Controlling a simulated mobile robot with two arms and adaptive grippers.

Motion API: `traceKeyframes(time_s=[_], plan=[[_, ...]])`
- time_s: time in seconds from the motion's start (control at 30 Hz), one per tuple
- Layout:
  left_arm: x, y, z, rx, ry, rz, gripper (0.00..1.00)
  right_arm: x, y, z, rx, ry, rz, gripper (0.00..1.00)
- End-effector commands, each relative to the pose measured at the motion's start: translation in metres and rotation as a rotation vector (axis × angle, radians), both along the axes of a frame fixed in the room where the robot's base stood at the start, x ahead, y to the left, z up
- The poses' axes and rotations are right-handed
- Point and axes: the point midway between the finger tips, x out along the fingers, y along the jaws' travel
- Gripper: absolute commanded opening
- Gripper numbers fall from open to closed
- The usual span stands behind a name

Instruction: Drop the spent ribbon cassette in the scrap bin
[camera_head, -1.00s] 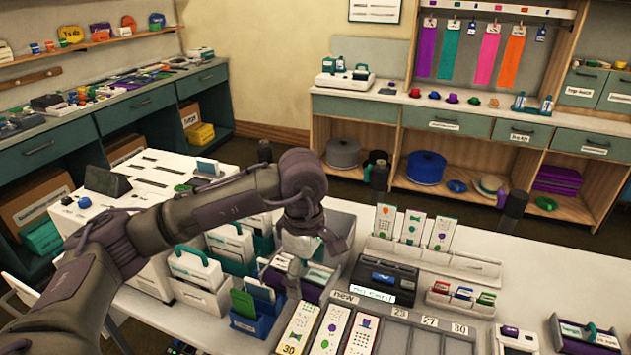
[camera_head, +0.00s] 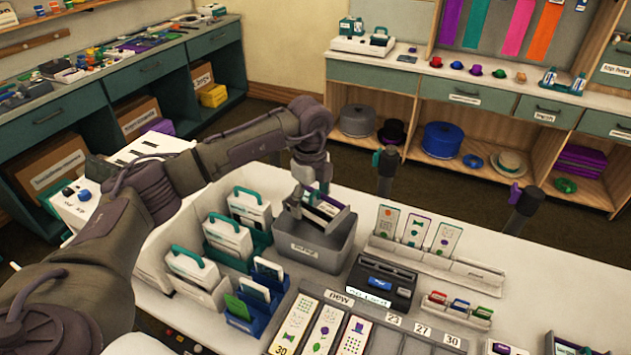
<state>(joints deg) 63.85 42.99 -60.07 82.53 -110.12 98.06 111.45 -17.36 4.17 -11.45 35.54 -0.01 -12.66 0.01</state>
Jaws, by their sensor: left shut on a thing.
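My left gripper (camera_head: 308,196) points down over the grey scrap bin (camera_head: 312,254), which has a white label on its front. It is shut on the spent ribbon cassette (camera_head: 327,208), a pale and dark piece at the bin's mouth. The gripper hides part of the cassette. I cannot tell whether its lower part is below the rim. My right gripper is not in view.
White cases with teal handles (camera_head: 228,238) stand left of the bin. A blue holder with cards (camera_head: 250,318) is in front. A black device (camera_head: 381,284) and upright patterned cards (camera_head: 416,232) stand to the right. Bare white tabletop (camera_head: 545,270) lies farther right.

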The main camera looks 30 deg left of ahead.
Motion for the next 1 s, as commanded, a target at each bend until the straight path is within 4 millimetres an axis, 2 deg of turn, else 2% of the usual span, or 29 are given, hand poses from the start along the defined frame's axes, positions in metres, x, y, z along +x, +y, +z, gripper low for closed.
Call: traceKeyframes(time_s=[0.1, 0.27, 0.57, 1.0], plan=[[0.004, 0.005, 0.002, 0.002, 0.001, 0.156, 0.49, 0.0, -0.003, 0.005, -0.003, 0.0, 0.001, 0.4], [0.005, 0.008, 0.001, 0.005, 0.0, 0.25, 0.49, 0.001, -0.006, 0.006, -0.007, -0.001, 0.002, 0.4], [0.006, 0.008, -0.013, 0.005, 0.001, 0.262, 0.49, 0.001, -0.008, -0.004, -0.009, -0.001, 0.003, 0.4], [0.005, 0.008, -0.056, 0.006, 0.002, 0.26, 0.49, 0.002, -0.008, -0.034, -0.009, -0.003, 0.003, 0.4]])
